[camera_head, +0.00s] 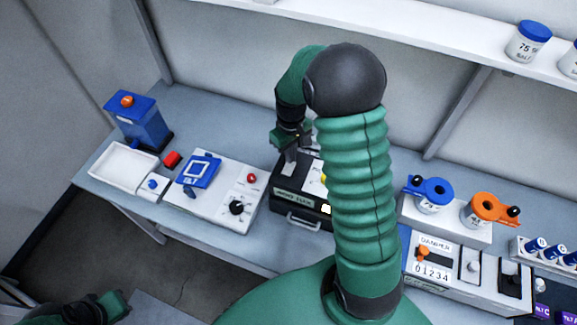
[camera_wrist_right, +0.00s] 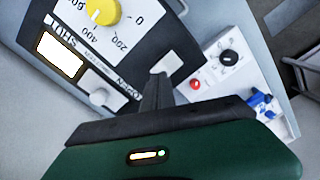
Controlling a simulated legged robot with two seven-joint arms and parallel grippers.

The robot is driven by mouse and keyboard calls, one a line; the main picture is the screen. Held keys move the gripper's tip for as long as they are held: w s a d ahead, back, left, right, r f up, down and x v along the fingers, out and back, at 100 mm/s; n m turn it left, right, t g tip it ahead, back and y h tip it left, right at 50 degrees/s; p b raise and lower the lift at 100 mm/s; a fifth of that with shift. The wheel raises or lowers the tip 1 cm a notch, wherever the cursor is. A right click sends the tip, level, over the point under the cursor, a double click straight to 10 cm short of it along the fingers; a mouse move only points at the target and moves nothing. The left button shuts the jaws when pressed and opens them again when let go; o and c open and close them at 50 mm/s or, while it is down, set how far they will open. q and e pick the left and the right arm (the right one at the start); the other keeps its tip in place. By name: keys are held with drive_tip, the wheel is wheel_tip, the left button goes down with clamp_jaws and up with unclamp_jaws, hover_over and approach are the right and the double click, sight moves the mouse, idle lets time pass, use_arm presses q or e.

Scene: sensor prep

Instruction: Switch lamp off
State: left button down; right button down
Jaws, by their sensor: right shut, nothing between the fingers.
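A black box (camera_head: 288,203) with a front handle stands on the bench, partly hidden behind my right arm. Its sloped top also shows in the wrist view (camera_wrist_right: 160,35), with a yellow knob (camera_wrist_right: 103,11) on a numbered dial, a bright lit window (camera_wrist_right: 59,54), a white round knob (camera_wrist_right: 99,97) and a pale square piece (camera_wrist_right: 166,64). My right gripper (camera_head: 292,152) is over the left part of this box. In the wrist view its fingers (camera_wrist_right: 158,85) are shut and empty, close to the pale square; contact cannot be told. My left gripper (camera_head: 112,306) shows only partly at bottom left.
A white panel (camera_head: 222,208) with a black knob, red button and blue part stands left of the box. Further left are a white tray (camera_head: 118,167) and a blue device (camera_head: 140,125). Blue and orange ring-shaped parts (camera_head: 486,208) and a counter unit (camera_head: 436,272) stand right.

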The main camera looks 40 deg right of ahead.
drive_tip(key=shift+f+b, duration=0.6)
drive_tip(key=shift+f, duration=0.25)
idle(0.4)
wheel_tip(320, 180, up, 7)
drive_tip(key=p, duration=0.6)
drive_tip(key=shift+r, duration=0.15)
drive_tip(key=shift+f, duration=0.2)
drive_tip(key=s+a+f+t+b, duration=0.1)
drive_tip(key=s+a+f+b, duration=0.3)
drive_tip(key=a+b, duration=0.3)
drive_tip(key=s+a+f+t+b, duration=0.1)
drive_tip(key=s+a+f+b, duration=0.3)
drive_tip(key=a+f+b, duration=0.3)
drive_tip(key=a+b, duration=0.1)
drive_tip(key=a, duration=0.1)
drive_tip(key=shift+s+a+f+n+t, duration=0.15)
drive_tip(key=shift+s+a+n+t, duration=0.1)
drive_tip(key=shift+a+n+t, duration=0.1)
